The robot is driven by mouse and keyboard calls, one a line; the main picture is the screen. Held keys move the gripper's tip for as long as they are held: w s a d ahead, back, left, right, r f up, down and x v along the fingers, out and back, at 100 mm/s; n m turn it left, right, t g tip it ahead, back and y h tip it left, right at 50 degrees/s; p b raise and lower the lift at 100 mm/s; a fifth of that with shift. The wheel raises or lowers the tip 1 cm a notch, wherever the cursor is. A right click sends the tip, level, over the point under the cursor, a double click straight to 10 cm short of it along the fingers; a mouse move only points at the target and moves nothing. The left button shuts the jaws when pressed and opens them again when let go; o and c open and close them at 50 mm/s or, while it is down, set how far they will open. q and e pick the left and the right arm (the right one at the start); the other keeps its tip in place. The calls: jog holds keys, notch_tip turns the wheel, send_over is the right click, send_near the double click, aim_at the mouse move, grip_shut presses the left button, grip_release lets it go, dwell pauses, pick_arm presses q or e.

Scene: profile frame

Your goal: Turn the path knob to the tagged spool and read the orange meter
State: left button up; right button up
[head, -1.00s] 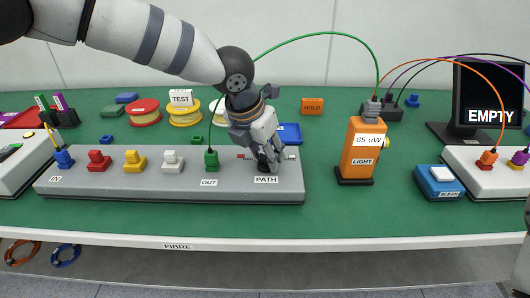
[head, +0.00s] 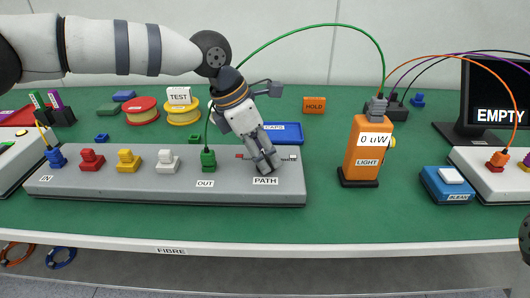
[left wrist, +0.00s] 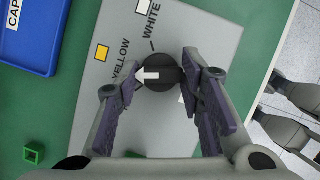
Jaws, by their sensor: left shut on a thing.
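My left gripper (head: 268,168) is at the PATH end of the grey panel (head: 110,188), shut on the path knob. In the left wrist view its fingers (left wrist: 167,88) stand on both sides of the round black knob (left wrist: 160,82). The knob's white arrow points left, close to the YELLOW label (left wrist: 120,62); the WHITE label (left wrist: 150,22) lies above. The gripper hides the knob in the head view. The yellow spool (head: 183,118) carries a TEST tag (head: 180,96). The orange meter (head: 361,150) reads 0 uW.
A red spool (head: 140,112) stands left of the tagged one. The blue caps tray (head: 283,134) lies just behind the knob. A green fibre (head: 300,32) arches from the OUT port to the meter. The monitor (head: 492,110) shows EMPTY. A blue box (head: 446,185) stands right of the meter.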

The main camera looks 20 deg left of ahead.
pick_arm(q)
jog(key=shift+f+m+g+b, duration=0.1)
jog(key=shift+m+g+b, duration=0.45)
jog(key=shift+m, duration=1.35)
jog(key=o, duration=1.2)
jog(key=shift+c, duration=0.2)
jog(key=v, duration=1.2)
jog(key=shift+w+a, duration=0.15)
jog(key=shift+a, duration=0.15)
